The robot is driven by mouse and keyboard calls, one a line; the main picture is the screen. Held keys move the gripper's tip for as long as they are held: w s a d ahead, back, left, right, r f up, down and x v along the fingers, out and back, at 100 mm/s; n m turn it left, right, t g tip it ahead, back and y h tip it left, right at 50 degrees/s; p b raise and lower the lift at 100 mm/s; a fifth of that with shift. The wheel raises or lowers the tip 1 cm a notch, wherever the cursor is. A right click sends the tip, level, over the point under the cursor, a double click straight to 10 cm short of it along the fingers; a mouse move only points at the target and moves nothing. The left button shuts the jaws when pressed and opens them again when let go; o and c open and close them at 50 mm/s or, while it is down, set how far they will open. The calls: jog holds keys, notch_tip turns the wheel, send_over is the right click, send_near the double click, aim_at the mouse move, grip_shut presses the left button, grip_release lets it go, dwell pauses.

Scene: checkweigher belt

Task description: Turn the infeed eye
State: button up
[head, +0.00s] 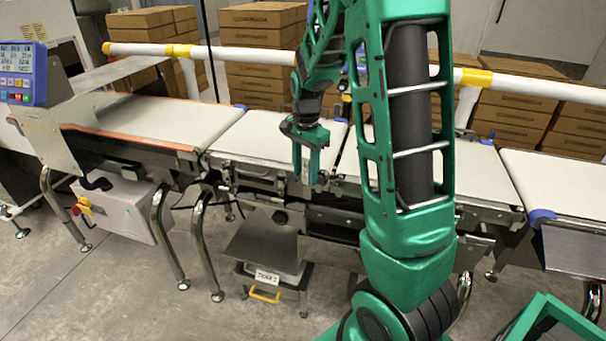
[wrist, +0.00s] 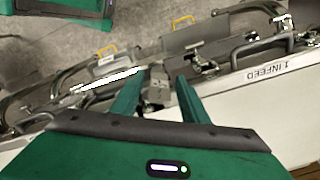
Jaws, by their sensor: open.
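My gripper (head: 305,172) is open in the head view, with its green fingers pointing down at the front edge of the conveyor line, near the joint between two belt sections. In the wrist view my gripper (wrist: 162,77) has its two fingers apart. A small grey metal block (wrist: 156,92) shows between them; I cannot tell whether it is the infeed eye or whether a finger touches it. A white belt section with an upside-down "1 INFEED" label (wrist: 268,72) lies to the right of the fingers. In the head view the gripper hides the spot.
A blue control panel (head: 22,72) stands at the far left. A grey box (head: 118,200) with a red and yellow switch hangs below the line. A drawer with a yellow handle (head: 265,296) sits under the belts. A white rail (head: 240,55) and stacked cartons (head: 262,85) stand behind.

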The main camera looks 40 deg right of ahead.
jog(key=shift+f, duration=0.55)
grip_shut()
jog(key=n, duration=0.5)
jog(key=shift+s+d+r+n, duration=0.1)
jog(key=shift+s+d+n, duration=0.05)
jog(key=shift+s+n, duration=0.15)
grip_release()
